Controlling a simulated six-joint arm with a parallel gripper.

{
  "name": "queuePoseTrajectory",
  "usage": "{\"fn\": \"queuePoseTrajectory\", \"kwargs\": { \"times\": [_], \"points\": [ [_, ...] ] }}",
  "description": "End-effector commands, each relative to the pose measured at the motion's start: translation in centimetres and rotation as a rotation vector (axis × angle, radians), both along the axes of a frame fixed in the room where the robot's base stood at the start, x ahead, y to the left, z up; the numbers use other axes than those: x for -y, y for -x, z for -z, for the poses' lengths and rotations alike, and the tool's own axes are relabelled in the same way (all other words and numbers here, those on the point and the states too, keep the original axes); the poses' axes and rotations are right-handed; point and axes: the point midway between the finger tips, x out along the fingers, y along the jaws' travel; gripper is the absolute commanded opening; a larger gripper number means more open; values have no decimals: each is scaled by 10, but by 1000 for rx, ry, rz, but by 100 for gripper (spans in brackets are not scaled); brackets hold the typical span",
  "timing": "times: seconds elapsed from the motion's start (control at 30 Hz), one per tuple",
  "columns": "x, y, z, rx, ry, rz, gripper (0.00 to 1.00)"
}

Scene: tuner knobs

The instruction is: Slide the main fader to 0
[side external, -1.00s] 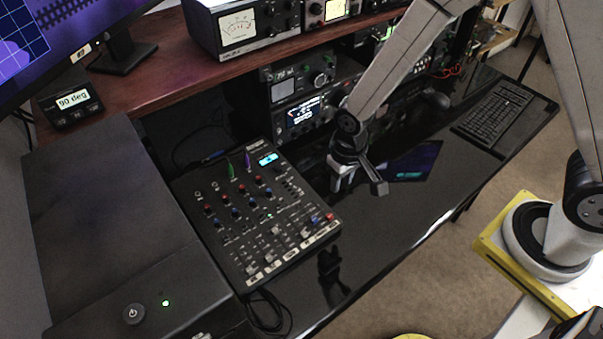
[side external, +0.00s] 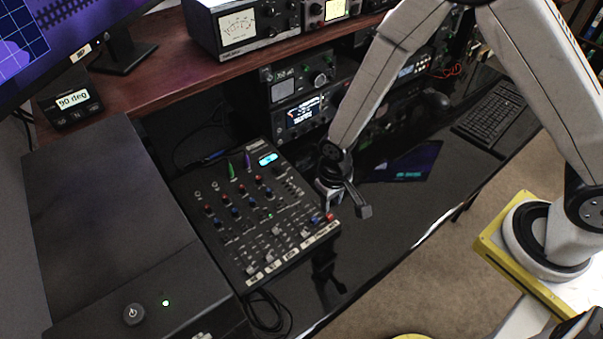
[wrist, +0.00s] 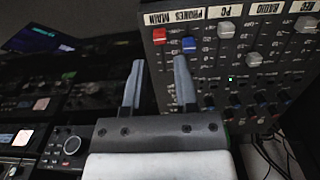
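The mixer (side external: 255,215) lies on the black desk, with a row of faders along its front edge. The main fader has a red cap (wrist: 159,36) beneath the "MAIN" label in the wrist view. The red cap also shows at the mixer's right corner in the side view (side external: 329,216). The blue phones fader (wrist: 189,44) is beside it. My gripper (wrist: 160,61) is open and empty, its two fingers apart and pointing toward the red and blue caps. In the side view my gripper (side external: 347,205) hangs by the mixer's right edge. Contact with the cap cannot be told.
White and grey fader caps (wrist: 226,30) and several knobs cover the rest of the mixer. Radio units (side external: 300,115) stand behind it. A dark box (side external: 110,220) is to its left. The desk is clear to the right, up to a tablet (side external: 405,162) and a keyboard (side external: 487,123).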

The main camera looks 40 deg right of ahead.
Motion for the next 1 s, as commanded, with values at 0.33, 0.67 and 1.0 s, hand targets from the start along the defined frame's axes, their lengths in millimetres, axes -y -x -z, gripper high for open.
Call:
{"fn": "queuePoseTrajectory", "kwargs": {
  "times": [0.33,0.67,1.0],
  "points": [
    [0,1,36,-2,1,0,37],
    [0,0,51,-1,0,0,37],
    [0,0,52,0,0,0,21]
  ]
}}
